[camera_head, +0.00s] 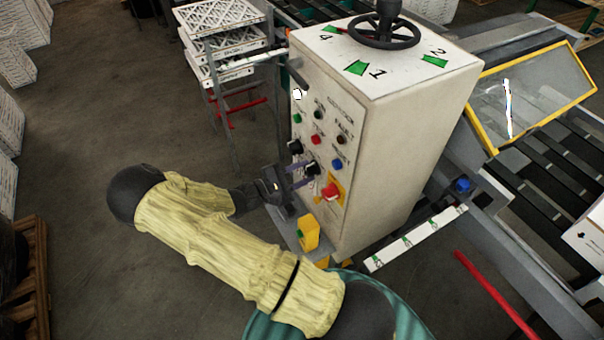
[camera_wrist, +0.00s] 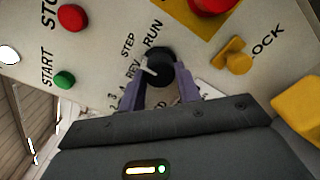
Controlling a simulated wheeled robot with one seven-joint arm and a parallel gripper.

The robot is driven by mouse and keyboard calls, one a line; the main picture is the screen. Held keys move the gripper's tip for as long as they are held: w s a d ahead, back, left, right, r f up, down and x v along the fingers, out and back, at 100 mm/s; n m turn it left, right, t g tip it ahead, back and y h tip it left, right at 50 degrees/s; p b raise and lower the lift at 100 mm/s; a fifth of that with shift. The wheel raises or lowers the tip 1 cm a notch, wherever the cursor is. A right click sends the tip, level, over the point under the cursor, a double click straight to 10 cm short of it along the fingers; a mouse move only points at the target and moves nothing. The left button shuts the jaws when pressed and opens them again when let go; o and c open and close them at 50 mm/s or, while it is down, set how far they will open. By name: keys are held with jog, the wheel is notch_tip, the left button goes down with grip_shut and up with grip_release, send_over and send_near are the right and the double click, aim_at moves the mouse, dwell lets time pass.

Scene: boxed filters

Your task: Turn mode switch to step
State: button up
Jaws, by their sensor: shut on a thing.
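The mode switch is a black round knob with a white pointer line (camera_wrist: 160,67) on the panel of the white control box (camera_head: 420,130). The labels STEP, RUN and REV stand around its upper left side in the wrist view. The white line slants toward the STEP and REV side; I cannot tell exactly which mark it meets. My gripper (camera_wrist: 160,92) is shut on this knob, with one purple finger on each side of it. In the head view my gripper (camera_head: 301,176) reaches the lower panel from the left, and the knob (camera_head: 312,167) shows at its fingertips.
A red button on a yellow plate (camera_head: 331,192) sits just below right of the knob. A green START button (camera_wrist: 64,80) and red STOP button (camera_wrist: 72,17) are nearby. A yellow lock piece (camera_wrist: 237,57) lies close right. A handwheel (camera_head: 384,30) tops the box.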

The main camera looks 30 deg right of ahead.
jog(key=o, duration=1)
jog(key=a+b, duration=0.1)
jog(key=a, duration=0.4)
jog(key=a+b, duration=0.2)
jog(key=a, duration=0.4)
jog(key=a+b, duration=0.1)
jog(key=a, duration=0.5)
jog(key=shift+s+a+b, duration=0.25)
jog(key=shift+s+b, duration=0.05)
jog(key=shift+b, duration=0.1)
